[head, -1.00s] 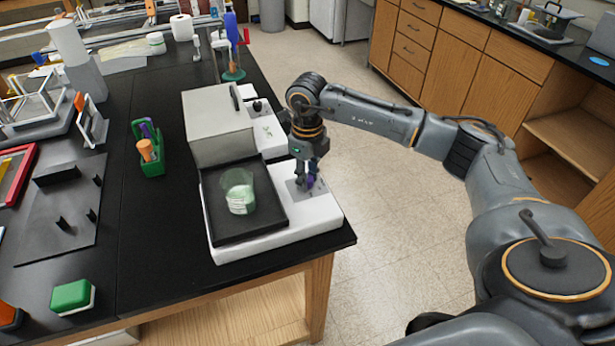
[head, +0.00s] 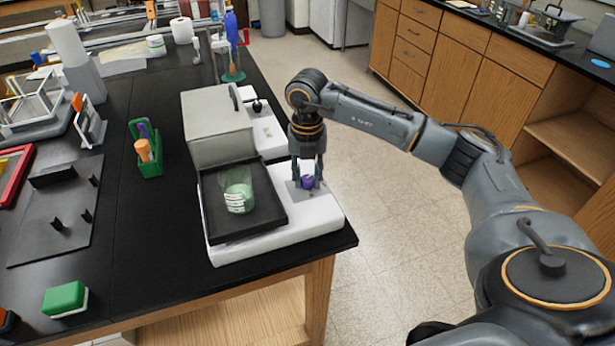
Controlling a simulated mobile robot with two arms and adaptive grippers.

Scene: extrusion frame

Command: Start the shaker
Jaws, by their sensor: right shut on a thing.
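The shaker (head: 275,243) is a white base at the front right corner of the black bench, with a black tray platform (head: 262,222) on it. A glass beaker (head: 238,186) with green contents and white markings stands upright on the platform. A purple knob (head: 308,182) sits on a grey panel at the right of the base. My right gripper (head: 308,181) points down over this panel, its fingers on either side of the knob, shut on it. My left gripper is not in view.
A grey boxy device (head: 217,127) stands right behind the platform. A green holder with orange and purple items (head: 149,165) is to the left. A green-and-white block (head: 66,299) lies at front left. Bare bench top lies between them.

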